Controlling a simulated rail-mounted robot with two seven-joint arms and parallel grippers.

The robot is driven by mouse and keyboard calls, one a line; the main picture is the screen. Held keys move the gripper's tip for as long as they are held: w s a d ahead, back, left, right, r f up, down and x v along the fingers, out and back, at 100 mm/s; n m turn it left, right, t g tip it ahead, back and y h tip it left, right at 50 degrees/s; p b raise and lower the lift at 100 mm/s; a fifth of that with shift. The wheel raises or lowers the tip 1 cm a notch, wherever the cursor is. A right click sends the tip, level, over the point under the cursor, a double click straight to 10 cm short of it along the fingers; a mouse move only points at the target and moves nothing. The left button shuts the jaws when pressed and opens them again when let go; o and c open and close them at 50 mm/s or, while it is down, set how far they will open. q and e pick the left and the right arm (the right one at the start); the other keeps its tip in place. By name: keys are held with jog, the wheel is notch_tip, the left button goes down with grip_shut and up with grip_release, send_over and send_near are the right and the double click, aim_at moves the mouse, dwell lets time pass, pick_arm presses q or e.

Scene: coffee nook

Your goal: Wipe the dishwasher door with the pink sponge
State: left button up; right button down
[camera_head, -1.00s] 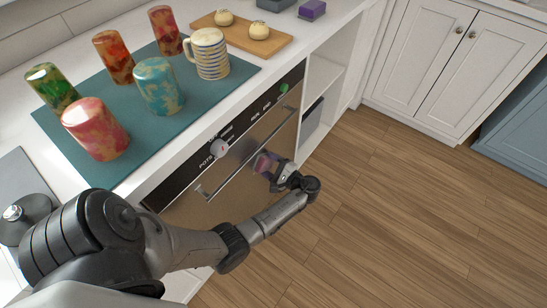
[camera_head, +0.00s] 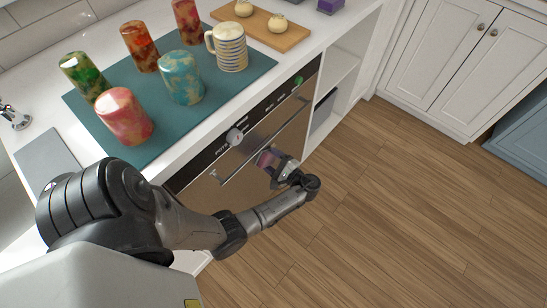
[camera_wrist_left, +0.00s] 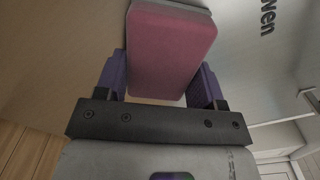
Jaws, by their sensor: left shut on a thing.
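The pink sponge (camera_head: 267,158) is in my left gripper (camera_head: 275,164), at the front of the dishwasher door (camera_head: 238,188), close to the bar handle. In the left wrist view the sponge (camera_wrist_left: 172,48) sits between the two purple-sided fingers, its broad pink face toward the camera. My left gripper (camera_wrist_left: 160,85) is shut on it. The metallic door surface (camera_wrist_left: 255,75) lies behind the sponge. I cannot tell whether the sponge presses on the door. My right gripper is not in view.
Several colourful cups stand on a teal mat (camera_head: 150,152) on the counter, with a striped mug (camera_head: 231,48). A wooden board (camera_head: 287,41) holds round items. A bar handle (camera_head: 220,178) juts from the door. Open shelves (camera_head: 338,70) adjoin it. The wooden floor (camera_head: 400,200) is clear.

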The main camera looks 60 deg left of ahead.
aim_at(279, 141)
pick_arm(q)
jog(key=shift+r+p, duration=0.3)
jog(key=shift+r, duration=0.3)
jog(key=shift+w+a+f+b, duration=0.1)
jog(key=shift+w+a+b, duration=0.2)
jog(key=shift+w, duration=0.25)
jog(key=shift+w+a+f+b, duration=0.15)
jog(key=shift+w+b, duration=0.2)
jog(key=shift+w, duration=0.2)
jog(key=shift+w+a+r, duration=0.15)
jog(key=shift+w+a, duration=0.15)
jog(key=shift+w, duration=0.35)
jog(key=shift+w+a+b, duration=0.25)
jog(key=shift+w+b, duration=0.3)
jog(key=shift+w+a+b, duration=0.2)
jog(key=shift+w+b, duration=0.3)
jog(key=shift+w, duration=0.05)
jog(key=shift+w+a+b, duration=0.25)
jog(key=shift+w+b, duration=0.05)
jog(key=shift+w, duration=0.35)
jog(key=shift+d, duration=0.2)
